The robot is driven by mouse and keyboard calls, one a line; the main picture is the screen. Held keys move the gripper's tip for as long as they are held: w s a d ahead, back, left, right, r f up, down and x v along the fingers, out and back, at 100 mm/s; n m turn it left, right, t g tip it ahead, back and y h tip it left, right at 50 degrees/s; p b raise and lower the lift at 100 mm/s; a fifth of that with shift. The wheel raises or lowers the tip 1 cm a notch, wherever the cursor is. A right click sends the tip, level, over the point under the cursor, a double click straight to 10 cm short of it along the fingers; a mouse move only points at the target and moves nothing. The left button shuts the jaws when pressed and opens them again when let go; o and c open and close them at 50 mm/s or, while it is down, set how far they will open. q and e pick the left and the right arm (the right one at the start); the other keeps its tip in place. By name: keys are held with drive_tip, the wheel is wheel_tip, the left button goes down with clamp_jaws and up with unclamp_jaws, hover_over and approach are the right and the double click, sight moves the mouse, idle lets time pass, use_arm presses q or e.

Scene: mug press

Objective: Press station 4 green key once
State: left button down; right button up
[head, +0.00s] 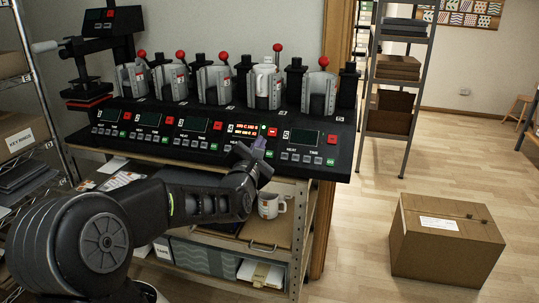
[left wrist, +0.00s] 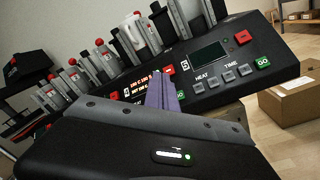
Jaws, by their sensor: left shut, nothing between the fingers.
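The station 4 panel has a lit orange display (head: 246,130), a small green light beside it and a red key (head: 272,132). The lit display also shows in the left wrist view (left wrist: 138,88). Whether the tips touch the panel cannot be told. A white mug (head: 264,82) sits in the press behind station 4. My right gripper is not in view.
The station 5 panel (head: 304,137), with a dark display and a green GO key (head: 331,162), lies just right of my fingers. Several more dark panels run left. A second mug (head: 270,205) stands on the shelf below. A cardboard box (head: 446,240) is on the floor.

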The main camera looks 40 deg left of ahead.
sight(266, 153)
use_arm(q)
drive_tip(key=shift+w+a+f+b, duration=0.35)
drive_tip(key=shift+w+f+b, duration=0.1)
drive_tip(key=shift+w+f, duration=0.55)
drive_tip(key=shift+w+a+f+b, duration=0.35)
drive_tip(key=shift+w+f+b, duration=0.1)
drive_tip(key=shift+w+f, duration=0.5)
drive_tip(key=shift+w+a+f+b, duration=0.35)
drive_tip(key=shift+w+f+b, duration=0.1)
drive_tip(key=shift+w+f, duration=0.55)
drive_tip(key=shift+w+a+f+b, duration=0.1)
drive_tip(key=shift+w+f+b, duration=0.2)
drive_tip(key=shift+b, duration=0.5)
drive_tip(key=shift+w+a+f+b, duration=0.1)
drive_tip(key=shift+w+f+b, duration=0.25)
drive_tip(key=shift+b, duration=0.25)
idle(0.6)
drive_tip(key=shift+s, duration=0.1)
drive_tip(key=shift+s+r+b, duration=0.35)
drive_tip(key=shift+r, duration=0.05)
drive_tip(key=shift+s+d+r, duration=0.2)
drive_tip(key=shift+r, duration=0.05)
